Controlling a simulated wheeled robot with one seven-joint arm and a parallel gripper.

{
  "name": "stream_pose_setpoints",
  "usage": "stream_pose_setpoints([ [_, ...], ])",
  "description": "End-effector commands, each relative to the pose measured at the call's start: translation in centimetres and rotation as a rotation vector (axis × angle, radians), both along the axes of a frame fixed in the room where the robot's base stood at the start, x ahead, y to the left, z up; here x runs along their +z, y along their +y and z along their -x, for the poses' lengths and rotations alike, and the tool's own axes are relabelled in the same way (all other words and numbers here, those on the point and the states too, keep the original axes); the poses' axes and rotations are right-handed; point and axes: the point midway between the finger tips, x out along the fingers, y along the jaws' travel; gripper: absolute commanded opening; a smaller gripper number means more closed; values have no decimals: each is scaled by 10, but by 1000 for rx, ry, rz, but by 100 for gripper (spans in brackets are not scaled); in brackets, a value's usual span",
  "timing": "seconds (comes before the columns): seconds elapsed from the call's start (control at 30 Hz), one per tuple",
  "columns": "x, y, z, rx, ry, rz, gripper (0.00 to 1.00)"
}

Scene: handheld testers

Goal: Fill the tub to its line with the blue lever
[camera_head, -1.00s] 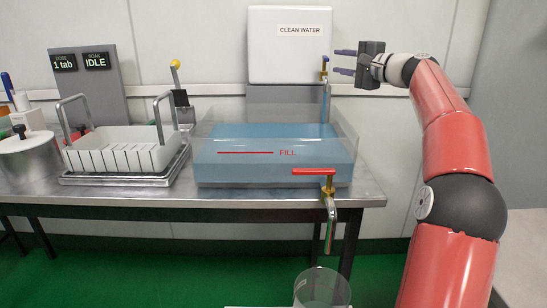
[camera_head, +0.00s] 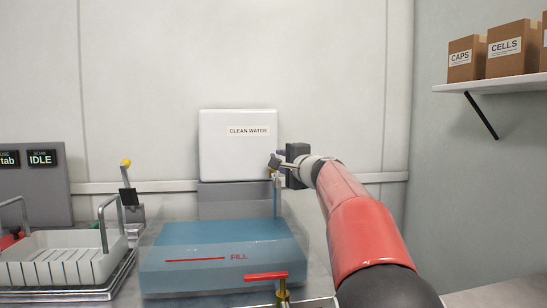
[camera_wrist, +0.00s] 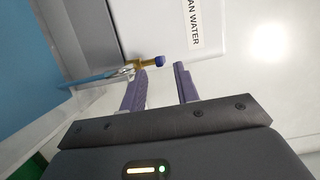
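The white CLEAN WATER tank (camera_head: 238,160) stands behind the clear tub. The brass tap with its blue lever (camera_wrist: 159,60) is at the tank's lower right. A thin bluish stream (camera_head: 276,202) shows below the tap. The tub (camera_head: 160,283) holds blue water, whose surface (camera_head: 225,232) appears above the red FILL line (camera_head: 195,260). My gripper (camera_wrist: 160,68) is open, with its fingertips on either side of the lever's blue end in the wrist view. Contact cannot be told. In the head view my gripper (camera_head: 278,159) partly hides the lever.
A red-handled drain tap (camera_head: 266,276) is at the tub's front. A white rack (camera_head: 60,262) on a tray, a yellow-knobbed lever (camera_head: 126,163) and an IDLE display (camera_head: 41,158) are at left. A shelf (camera_head: 510,83) with boxes is at upper right.

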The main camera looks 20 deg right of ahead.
Motion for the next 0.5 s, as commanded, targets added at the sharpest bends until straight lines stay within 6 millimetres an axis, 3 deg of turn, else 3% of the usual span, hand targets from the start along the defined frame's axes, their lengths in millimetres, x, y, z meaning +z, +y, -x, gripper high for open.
stream_pose_setpoints([
  [0.23,3,4,-41,3,1,-1,31],
  [0.5,1,5,-55,3,-1,0,31],
])
